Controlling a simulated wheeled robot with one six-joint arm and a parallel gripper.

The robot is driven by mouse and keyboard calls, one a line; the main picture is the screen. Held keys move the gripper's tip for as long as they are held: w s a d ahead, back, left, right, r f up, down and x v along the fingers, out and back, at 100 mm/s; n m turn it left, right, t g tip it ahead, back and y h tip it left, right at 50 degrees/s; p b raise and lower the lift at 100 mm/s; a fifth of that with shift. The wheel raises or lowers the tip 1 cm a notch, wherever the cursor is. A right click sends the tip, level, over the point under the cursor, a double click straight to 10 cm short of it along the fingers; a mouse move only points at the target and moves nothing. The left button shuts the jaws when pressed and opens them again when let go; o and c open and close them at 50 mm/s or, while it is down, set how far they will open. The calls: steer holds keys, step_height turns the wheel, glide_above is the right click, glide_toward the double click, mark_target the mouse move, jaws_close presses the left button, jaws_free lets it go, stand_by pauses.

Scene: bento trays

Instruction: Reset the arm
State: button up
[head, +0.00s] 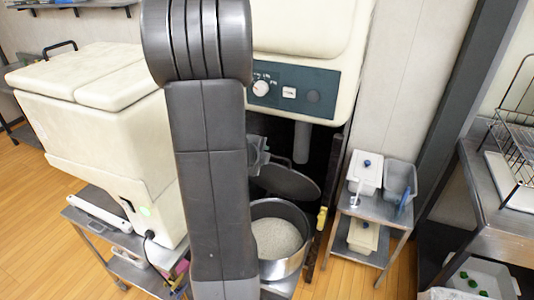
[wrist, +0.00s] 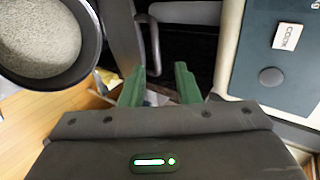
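My gripper (wrist: 160,82) shows in the wrist view with its two green fingers apart and nothing between them. In the head view, my dark grey arm stands upright across the middle, and I cannot make out the fingers there. In the wrist view, a round pot (wrist: 88,72) of pale grains lies to the upper left of the fingers, apart from them. The same pot (head: 298,262) stands in the head view just right of my arm, below the cream machine.
The cream machine (head: 350,60) with a dark control panel (head: 290,92) is close behind my arm. A large cream box (head: 95,125) stands on a cart to the left. A small steel shelf (head: 372,212) with containers is right of the pot. Wooden floor shows at far left.

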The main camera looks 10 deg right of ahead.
steer(key=shift+v, duration=0.9)
steer(key=b+x, duration=0.1)
steer(key=x, duration=1.3)
steer(key=shift+b, duration=0.3)
steer(key=shift+a+r, duration=0.1)
steer(key=shift+a, duration=0.1)
